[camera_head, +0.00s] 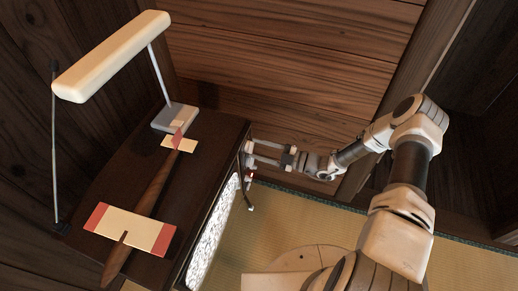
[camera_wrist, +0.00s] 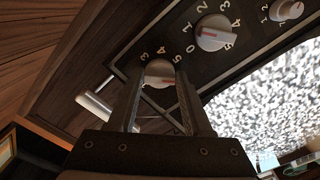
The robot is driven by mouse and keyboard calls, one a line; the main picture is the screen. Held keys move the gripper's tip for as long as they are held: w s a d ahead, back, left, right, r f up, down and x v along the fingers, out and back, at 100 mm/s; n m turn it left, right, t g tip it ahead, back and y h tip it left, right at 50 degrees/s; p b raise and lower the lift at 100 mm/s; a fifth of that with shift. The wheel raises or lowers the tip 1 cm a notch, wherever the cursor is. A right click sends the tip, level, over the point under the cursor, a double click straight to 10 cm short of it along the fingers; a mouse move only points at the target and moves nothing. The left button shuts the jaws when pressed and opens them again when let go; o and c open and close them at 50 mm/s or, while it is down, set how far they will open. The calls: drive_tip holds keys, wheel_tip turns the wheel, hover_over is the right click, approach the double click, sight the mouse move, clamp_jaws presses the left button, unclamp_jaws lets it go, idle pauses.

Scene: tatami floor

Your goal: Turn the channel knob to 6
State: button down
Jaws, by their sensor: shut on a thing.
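The television is a dark wooden cabinet (camera_head: 215,136) with a speckled static screen (camera_head: 212,235), which also shows at right in the wrist view (camera_wrist: 262,100). Its front panel carries a round pale knob with a red mark (camera_wrist: 158,70) and a similar knob (camera_wrist: 213,32) farther up and right, both ringed by white numerals. My gripper (camera_head: 250,152) is at the panel's far end in the head view. In the wrist view its two dark fingers (camera_wrist: 158,80) are shut on the first knob, one on each side. Fingers hide part of that knob's numerals, so I cannot tell its setting.
A smaller knob (camera_wrist: 287,10) is at the wrist view's upper right. A cream desk lamp (camera_head: 112,55) and a wooden model plane (camera_head: 150,190) stand on the television. A wooden wall (camera_head: 290,60) is close behind; tatami floor (camera_head: 290,215) lies open in front.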

drive_tip(key=shift+c, duration=1.6)
unclamp_jaws()
drive_tip(key=shift+d, duration=0.1)
drive_tip(key=p+v, duration=0.1)
drive_tip(key=v, duration=1.6)
drive_tip(key=shift+s+d+r, duration=0.1)
